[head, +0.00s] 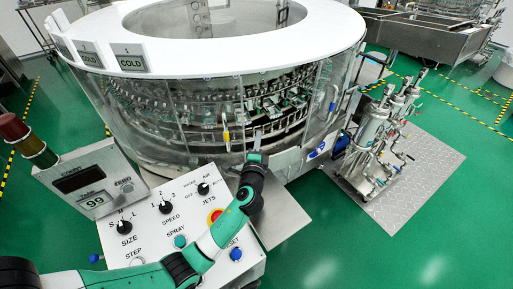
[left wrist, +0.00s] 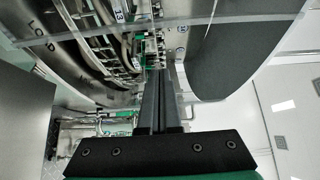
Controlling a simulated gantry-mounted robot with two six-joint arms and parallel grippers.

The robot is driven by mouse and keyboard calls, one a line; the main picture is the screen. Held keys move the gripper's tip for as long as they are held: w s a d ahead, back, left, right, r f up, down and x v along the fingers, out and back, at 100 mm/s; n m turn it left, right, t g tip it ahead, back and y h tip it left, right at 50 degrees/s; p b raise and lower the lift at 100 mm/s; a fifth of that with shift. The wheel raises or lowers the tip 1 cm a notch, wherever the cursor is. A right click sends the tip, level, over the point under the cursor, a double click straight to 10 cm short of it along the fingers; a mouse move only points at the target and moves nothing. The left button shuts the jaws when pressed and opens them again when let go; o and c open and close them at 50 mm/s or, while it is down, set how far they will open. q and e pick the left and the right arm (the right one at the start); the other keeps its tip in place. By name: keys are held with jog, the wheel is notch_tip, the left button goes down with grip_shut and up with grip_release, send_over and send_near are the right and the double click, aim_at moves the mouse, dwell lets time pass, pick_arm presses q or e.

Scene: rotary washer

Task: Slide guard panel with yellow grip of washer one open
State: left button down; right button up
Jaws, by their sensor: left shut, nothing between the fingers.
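The washer (head: 220,62) is a large round machine with a white ring top and clear guard panels around its side. The yellow grip (head: 226,137) stands upright on a clear guard panel (head: 200,120) at the front. My left gripper (head: 257,141) is shut and empty, close in front of the panels, to the right of the yellow grip. It appears apart from the grip; whether it touches the panel cannot be told. In the left wrist view its dark fingers (left wrist: 160,100) lie together, pointing at the washer. The yellow grip does not show there. My right gripper is not in view.
A control panel (head: 150,250) with knobs and buttons stands below my left arm. A blue handle (head: 332,106) is on the washer's right side. Pumps and pipes (head: 375,130) stand on a metal plate at right. Green floor is clear at lower right.

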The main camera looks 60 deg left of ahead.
pick_arm(q)
jog(key=a, duration=0.3)
jog(key=s+a, duration=0.1)
jog(key=a, duration=0.1)
dwell(0.3)
